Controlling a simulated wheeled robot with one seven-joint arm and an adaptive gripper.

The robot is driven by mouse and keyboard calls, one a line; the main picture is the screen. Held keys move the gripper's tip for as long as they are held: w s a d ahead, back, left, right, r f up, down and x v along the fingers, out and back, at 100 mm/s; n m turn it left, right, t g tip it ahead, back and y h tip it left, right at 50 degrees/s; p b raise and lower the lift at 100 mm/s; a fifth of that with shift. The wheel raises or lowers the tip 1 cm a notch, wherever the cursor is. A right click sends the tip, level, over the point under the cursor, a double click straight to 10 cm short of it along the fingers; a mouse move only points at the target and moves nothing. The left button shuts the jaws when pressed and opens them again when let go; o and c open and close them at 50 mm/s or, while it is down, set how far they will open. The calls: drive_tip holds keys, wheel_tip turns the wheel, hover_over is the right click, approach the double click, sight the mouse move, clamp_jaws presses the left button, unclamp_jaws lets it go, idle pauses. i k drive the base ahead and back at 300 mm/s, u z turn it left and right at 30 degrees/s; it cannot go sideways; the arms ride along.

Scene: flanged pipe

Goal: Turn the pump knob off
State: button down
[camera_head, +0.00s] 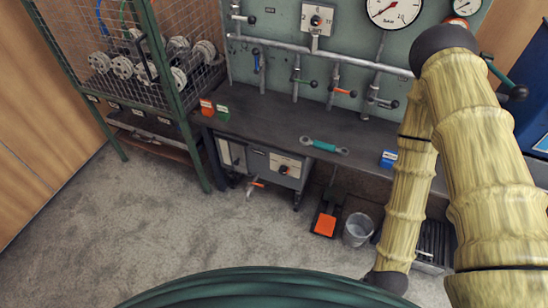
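Two knobs with red marks show, and I cannot tell which is the pump knob. One knob (316,20) sits on a white box on the green wall panel at top centre. The other knob (284,170) is on the front of a grey unit (258,165) below the bench. Their exact settings are too small to read. My arm, with yellowish ribbed segments, fills the right side and bends down to a dark joint near the bottom. My gripper is not in view, and nothing of mine touches either knob.
A dark workbench (270,120) runs along the wall under pipes with small valves (297,82). A teal tool (324,146) lies on it. A wire-mesh rack (110,50) stands left. Carpet (190,230) is clear at left and centre.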

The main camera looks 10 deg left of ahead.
sight(283, 170)
drive_tip(key=k, duration=0.3)
drive_tip(key=z, duration=1.25)
drive_tip(key=i, duration=0.85)
drive_tip(key=u, duration=1.7)
drive_tip(key=k, duration=0.5)
drive_tip(key=u, duration=1.2)
drive_tip(key=i, duration=0.8)
